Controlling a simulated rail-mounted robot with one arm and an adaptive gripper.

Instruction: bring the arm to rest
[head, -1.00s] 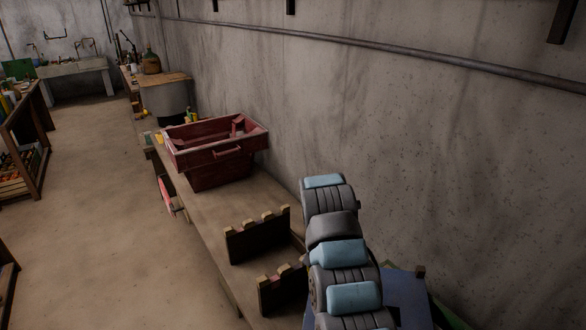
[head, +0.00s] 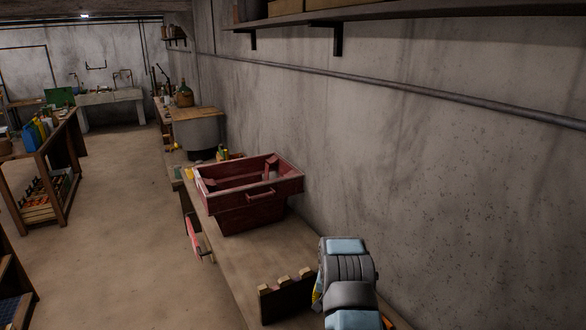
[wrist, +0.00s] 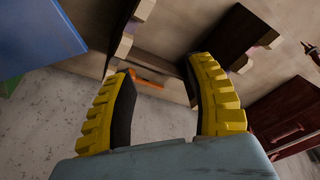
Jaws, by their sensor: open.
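My gripper (wrist: 163,108) shows in the wrist view with its two yellow, dark-padded fingers spread apart. Nothing is held between them. In the head view my arm stands at the lower right, in front of the wall, and the gripper itself is mostly hidden there. A dark notched wooden rack (head: 286,295) stands on the bench just left of my arm. Part of a dark notched rack (wrist: 220,38) also shows beyond the fingers in the wrist view.
A red wooden box (head: 250,192) sits on the long bench (head: 248,262) against the wall. A shelf (head: 320,14) and a pipe (head: 400,84) run along the wall above. A blue panel (wrist: 42,35) is at the wrist view's upper left. The floor (head: 135,235) left of the bench is clear.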

